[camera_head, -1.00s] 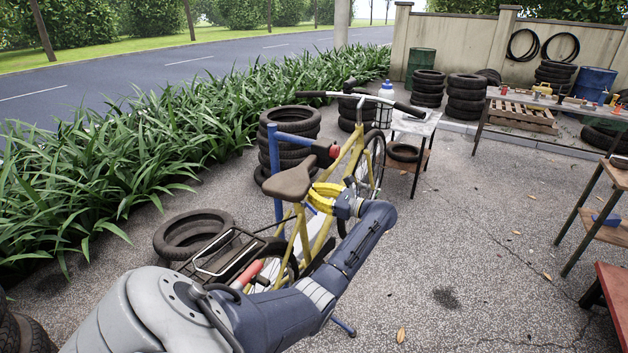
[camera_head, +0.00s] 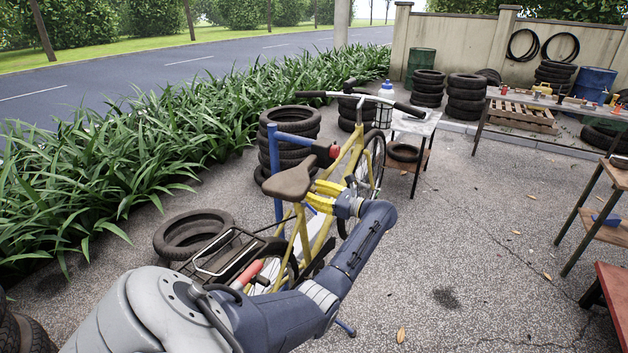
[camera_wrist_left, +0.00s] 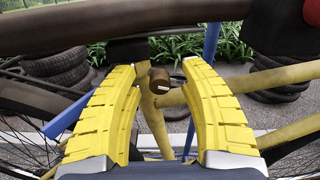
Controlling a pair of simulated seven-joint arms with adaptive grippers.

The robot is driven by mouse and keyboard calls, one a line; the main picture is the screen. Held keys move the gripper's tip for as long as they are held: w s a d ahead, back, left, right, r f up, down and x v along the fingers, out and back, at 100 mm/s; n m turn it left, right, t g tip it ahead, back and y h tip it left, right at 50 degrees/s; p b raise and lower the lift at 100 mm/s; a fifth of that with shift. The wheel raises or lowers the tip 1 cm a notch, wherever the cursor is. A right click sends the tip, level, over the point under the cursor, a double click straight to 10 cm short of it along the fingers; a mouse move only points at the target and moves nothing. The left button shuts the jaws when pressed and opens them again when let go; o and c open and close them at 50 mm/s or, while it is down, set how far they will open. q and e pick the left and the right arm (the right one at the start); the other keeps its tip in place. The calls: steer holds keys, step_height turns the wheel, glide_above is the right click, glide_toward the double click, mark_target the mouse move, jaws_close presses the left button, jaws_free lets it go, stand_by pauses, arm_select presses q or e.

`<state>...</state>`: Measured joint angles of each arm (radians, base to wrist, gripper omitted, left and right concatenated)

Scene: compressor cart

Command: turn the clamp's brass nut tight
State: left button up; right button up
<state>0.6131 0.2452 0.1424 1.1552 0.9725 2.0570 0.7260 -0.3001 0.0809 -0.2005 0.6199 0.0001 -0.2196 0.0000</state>
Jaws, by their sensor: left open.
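My left gripper (camera_head: 318,194) is at the seat post just below the brown saddle (camera_head: 292,182). In the left wrist view its two yellow fingers (camera_wrist_left: 160,78) are spread apart. A small brownish brass nut (camera_wrist_left: 159,80) shows between them, beside the frame tube under the saddle. I see no finger touching it. The nut is hidden in the head view. My right gripper is in neither view.
A rear rack (camera_head: 215,255) and a loose tyre (camera_head: 193,234) are at the lower left. Stacked tyres (camera_head: 291,150) stand behind the bicycle. A small table (camera_head: 415,125) stands beyond the handlebar.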

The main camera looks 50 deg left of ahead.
arm_select(q)
steer(key=v, duration=1.2)
stand_by(0.4)
